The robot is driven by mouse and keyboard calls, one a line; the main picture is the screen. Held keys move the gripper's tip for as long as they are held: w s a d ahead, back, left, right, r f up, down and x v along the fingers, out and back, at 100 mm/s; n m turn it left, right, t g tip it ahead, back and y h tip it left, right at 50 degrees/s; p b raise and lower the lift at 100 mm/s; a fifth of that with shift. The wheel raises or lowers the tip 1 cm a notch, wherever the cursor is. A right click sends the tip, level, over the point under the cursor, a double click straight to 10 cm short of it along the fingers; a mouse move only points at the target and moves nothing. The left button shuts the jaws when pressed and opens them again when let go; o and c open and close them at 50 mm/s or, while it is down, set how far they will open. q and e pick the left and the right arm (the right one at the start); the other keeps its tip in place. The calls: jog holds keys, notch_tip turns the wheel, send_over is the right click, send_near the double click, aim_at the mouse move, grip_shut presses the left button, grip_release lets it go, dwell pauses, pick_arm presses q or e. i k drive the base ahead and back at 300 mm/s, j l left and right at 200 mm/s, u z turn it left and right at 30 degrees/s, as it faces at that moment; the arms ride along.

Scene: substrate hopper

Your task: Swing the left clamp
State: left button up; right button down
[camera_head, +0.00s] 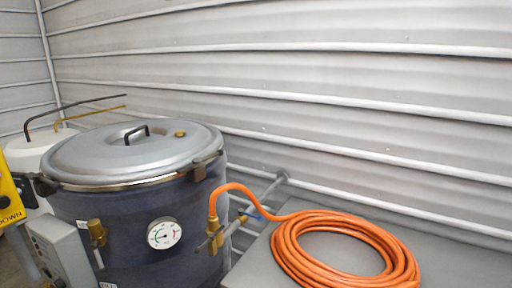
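A large dark blue drum hopper (130,235) stands at the left with a round grey lid (105,155) lying flat on it. The lid has a black handle (137,133) and a small brass fitting (180,134). A dark clamp, the left clamp (46,187), sits at the left front of the lid rim. The right clamp (204,170) sits at the right front of the rim. Whether either clamp is latched cannot be told. Neither of my grippers is in view.
A pressure dial (164,233) and brass valve (97,232) are on the drum front. A yellow panel (10,203) and grey box (57,245) crowd the left. An orange hose (345,250) lies coiled on a grey surface (252,268) at right. A ribbed wall closes the back.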

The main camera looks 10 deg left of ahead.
aim_at(37, 178)
jog(key=k+u, duration=0.1)
jog(key=u, duration=1.85)
